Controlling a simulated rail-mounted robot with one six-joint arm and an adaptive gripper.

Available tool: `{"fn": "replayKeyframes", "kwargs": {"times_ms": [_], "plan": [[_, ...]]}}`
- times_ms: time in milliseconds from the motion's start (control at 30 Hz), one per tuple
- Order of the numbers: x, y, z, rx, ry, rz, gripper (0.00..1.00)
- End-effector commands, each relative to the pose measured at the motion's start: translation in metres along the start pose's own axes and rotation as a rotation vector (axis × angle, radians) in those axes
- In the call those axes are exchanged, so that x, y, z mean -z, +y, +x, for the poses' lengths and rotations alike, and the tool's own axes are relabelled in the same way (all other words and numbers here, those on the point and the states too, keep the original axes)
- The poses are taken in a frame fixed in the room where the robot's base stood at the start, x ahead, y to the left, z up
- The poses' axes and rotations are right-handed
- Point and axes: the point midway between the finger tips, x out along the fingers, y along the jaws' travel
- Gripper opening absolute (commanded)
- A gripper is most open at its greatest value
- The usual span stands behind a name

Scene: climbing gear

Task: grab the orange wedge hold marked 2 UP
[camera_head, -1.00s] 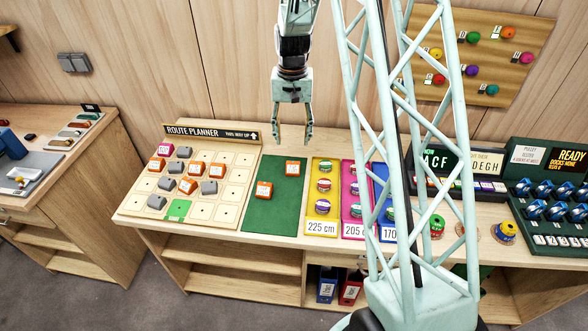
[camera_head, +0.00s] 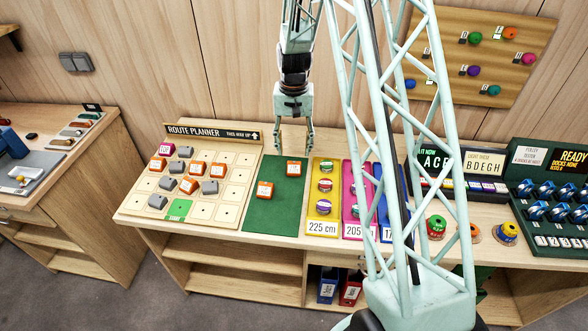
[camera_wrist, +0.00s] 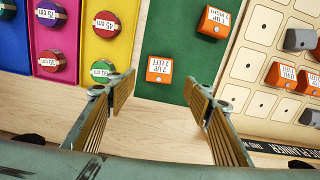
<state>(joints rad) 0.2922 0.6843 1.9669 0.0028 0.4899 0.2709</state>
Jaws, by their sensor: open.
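Two orange wedge holds with white labels lie on the green mat (camera_head: 262,217). The one nearer the wall (camera_head: 293,168) shows in the wrist view (camera_wrist: 159,76); its label seems to read 2 UP with a second line, perhaps 2 LEFT. The other (camera_head: 265,190) lies nearer the front; in the wrist view (camera_wrist: 214,22) its small label also seems to start with 2 UP. My gripper (camera_head: 295,150) is open and empty, pointing down above the back of the table, just behind the nearer hold. In the wrist view that hold lies beyond the gap between my fingers (camera_wrist: 158,88).
The route planner board (camera_head: 232,200) with orange and grey holds is left of the mat. Yellow (camera_head: 322,205), pink and blue strips with round holds lie to its right. The wall is close behind my gripper. The mat around the two holds is clear.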

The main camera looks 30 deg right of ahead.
Motion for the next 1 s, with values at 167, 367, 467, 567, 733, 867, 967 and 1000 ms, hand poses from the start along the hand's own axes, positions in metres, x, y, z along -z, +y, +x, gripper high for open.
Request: {"fn": "replayKeyframes", "kwargs": {"times_ms": [167,367,467,567,733,867,967,1000], "plan": [[0.000,0.000,0.021,0.000,-0.001,0.000,0.47],[0.000,0.000,0.034,0.000,-0.001,0.000,0.47],[0.000,0.000,0.036,0.000,0.000,0.000,0.47],[0.000,0.000,0.037,0.000,0.000,0.000,0.47],[0.000,0.000,0.037,0.000,0.000,0.000,0.47],[0.000,0.000,0.038,0.000,0.000,0.000,0.47],[0.000,0.000,0.041,0.000,-0.001,0.000,0.47],[0.000,0.000,0.043,0.000,-0.001,0.000,0.47]]}}
